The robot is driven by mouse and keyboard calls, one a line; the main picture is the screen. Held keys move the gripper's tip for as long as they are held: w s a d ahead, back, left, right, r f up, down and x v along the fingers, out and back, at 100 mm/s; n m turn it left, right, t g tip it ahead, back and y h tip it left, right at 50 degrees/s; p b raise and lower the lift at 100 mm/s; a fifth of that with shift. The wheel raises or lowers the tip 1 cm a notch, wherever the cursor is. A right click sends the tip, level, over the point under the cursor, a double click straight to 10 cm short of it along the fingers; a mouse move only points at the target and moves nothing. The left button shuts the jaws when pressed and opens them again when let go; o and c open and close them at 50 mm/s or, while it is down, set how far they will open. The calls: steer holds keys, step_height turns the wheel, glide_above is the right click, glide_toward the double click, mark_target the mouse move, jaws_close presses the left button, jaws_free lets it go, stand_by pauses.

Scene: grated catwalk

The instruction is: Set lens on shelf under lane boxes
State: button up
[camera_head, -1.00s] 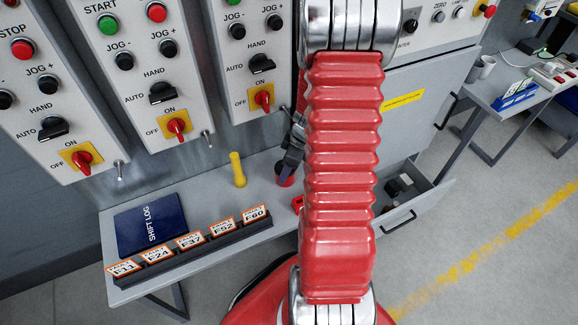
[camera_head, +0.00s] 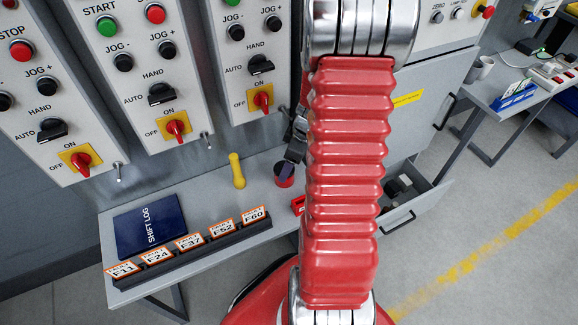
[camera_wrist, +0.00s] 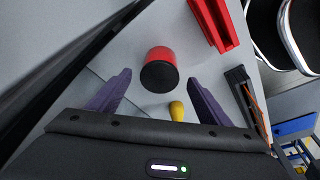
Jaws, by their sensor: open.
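A short red cylinder with a dark end, likely the lens (camera_head: 283,183), stands on the grey shelf (camera_head: 212,206) under the lane boxes (camera_head: 140,75). My gripper (camera_head: 290,165) is by it in the head view, with one purple finger overlapping it; the arm hides the rest. In the wrist view, my gripper (camera_wrist: 159,77) is open, its two purple fingers apart. The red cylinder (camera_wrist: 160,56) shows in line with the gap between them, and nothing is gripped. I cannot tell whether a finger touches it.
A yellow peg-like piece (camera_head: 237,171) stands left of the cylinder. A red channel-shaped part (camera_wrist: 214,24) is close by. A blue shift log (camera_head: 150,224) and a dark rack of fault cards (camera_head: 190,246) occupy the left and front. An open drawer (camera_head: 420,200) is at right.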

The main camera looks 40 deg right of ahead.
steer(key=shift+v, duration=0.8)
steer(key=s+d, duration=0.5)
steer(key=s, duration=0.5)
steer(key=shift+s+d, duration=0.25)
steer(key=shift+d, duration=0.15)
steer(key=w+a+r+m+h, duration=0.1)
steer(key=w+a+r, duration=0.3)
steer(key=a+r, duration=0.35)
steer(key=w+a+r+m, duration=0.1)
steer(key=w+a+r, duration=0.3)
steer(key=a+r, duration=0.35)
steer(key=s+a+r+m+t, duration=0.1)
steer(key=s+a+r+m, duration=0.1)
steer(key=a+r, duration=0.3)
steer(key=s+a+r+m+t, duration=0.1)
steer(key=s+a+r, duration=0.3)
steer(key=a, duration=0.8)
step_height(320, 180, up, 2)
steer(key=shift+s+a+r+m+t, duration=0.25)
steer(key=shift+m+t, duration=0.15)
steer(key=shift+t, duration=0.1)
